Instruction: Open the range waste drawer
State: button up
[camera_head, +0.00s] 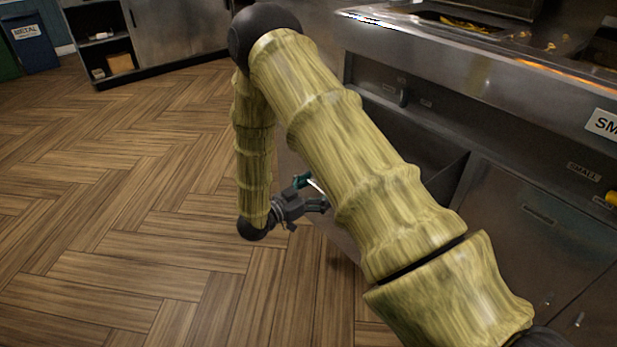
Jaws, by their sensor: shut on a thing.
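The range waste drawer (343,237) stands pulled out from the steel range front, left of a closed panel. Its dark inside and right side wall show behind my arm. My gripper (322,205) is at the outer face of the drawer front, low and near the middle of the view. It is shut on what appears to be the drawer's handle, which is mostly hidden by the fingers. My arm covers much of the drawer.
The steel range (440,60) fills the right side, with fries on top and a closed panel (530,225) below. A blue METAL bin (35,45) and a steel cabinet (170,35) stand at the back left. The wooden floor (120,210) at left is clear.

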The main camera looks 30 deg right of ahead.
jog(key=shift+s+a+f, duration=0.1)
jog(key=shift+s+a, duration=0.15)
jog(key=shift+a, duration=0.25)
jog(key=o, duration=1.2)
jog(key=shift+w, duration=0.15)
jog(key=s+a, duration=0.1)
jog(key=a, duration=1.1)
jog(key=shift+s, duration=0.15)
